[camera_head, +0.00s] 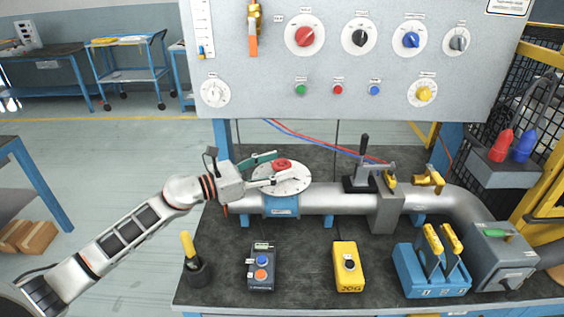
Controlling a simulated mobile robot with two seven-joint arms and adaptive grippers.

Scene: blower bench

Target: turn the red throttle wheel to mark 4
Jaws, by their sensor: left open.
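The red throttle wheel (282,164) is small and sits on a round white dial plate (296,185) on top of the grey pipe. The dial's marks are too small to read, so I cannot tell the wheel's setting. My left gripper (275,168) reaches in from the left, open, with one finger on the far side and one on the near side. Its fingertips are at the wheel's left edge. I cannot tell if they touch it. Part of the dial is hidden behind the fingers. My right gripper is not in view.
A panel (370,65) with several knobs, including a red one (305,36), stands behind the pipe (335,198). A black-handled lever (363,160) is right of the dial. A yellow pendant box (348,268) and a dark button box (261,268) stand in front on the bench.

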